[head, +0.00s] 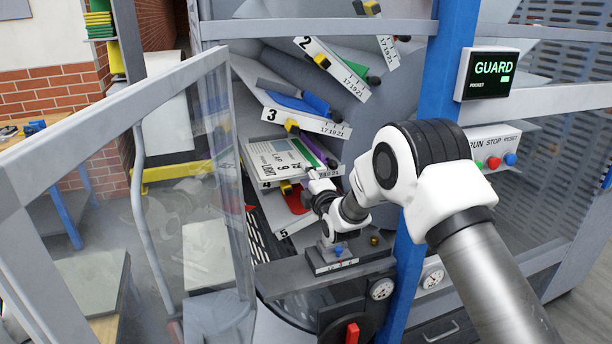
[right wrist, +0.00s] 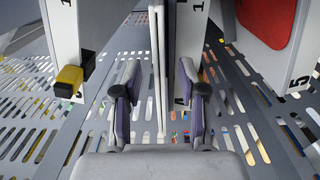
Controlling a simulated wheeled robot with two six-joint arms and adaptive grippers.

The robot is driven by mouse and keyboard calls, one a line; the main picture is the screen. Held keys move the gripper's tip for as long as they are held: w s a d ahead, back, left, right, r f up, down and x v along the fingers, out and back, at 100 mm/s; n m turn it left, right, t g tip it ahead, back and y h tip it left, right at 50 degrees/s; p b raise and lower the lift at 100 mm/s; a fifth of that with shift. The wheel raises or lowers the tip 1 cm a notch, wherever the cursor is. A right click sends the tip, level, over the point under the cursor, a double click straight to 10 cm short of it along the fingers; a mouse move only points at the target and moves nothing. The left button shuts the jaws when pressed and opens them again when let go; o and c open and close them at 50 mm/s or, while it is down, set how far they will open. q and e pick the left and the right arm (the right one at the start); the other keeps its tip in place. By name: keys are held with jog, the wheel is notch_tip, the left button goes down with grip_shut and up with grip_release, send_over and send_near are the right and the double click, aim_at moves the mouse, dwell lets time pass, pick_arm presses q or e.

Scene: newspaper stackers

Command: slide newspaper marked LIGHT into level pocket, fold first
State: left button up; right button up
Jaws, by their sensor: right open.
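The newspaper (head: 277,158), a flat pale bundle with printed text, lies in the level pocket between the tilted pockets in the head view. In the right wrist view, my right gripper (right wrist: 160,105) is open, with one finger on each side of a thin pale slab (right wrist: 158,60). Gaps show beside the slab, and I cannot tell whether it is newspaper, pocket plate or both. My left gripper is out of view.
Tilted numbered pockets with yellow and black knobs surround it, including pocket 3 (head: 300,115). A clear guard door (head: 215,160) stands open at left. A blue post (head: 440,90) and a GUARD display (head: 492,75) are at right. A small control block (head: 338,258) sits below the gripper.

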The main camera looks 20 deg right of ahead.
jog(key=shift+s+d, duration=0.1)
jog(key=shift+s, duration=2.75)
jog(key=s, duration=1.2)
jog(key=shift+d, duration=0.2)
jog(key=shift+f, duration=0.15)
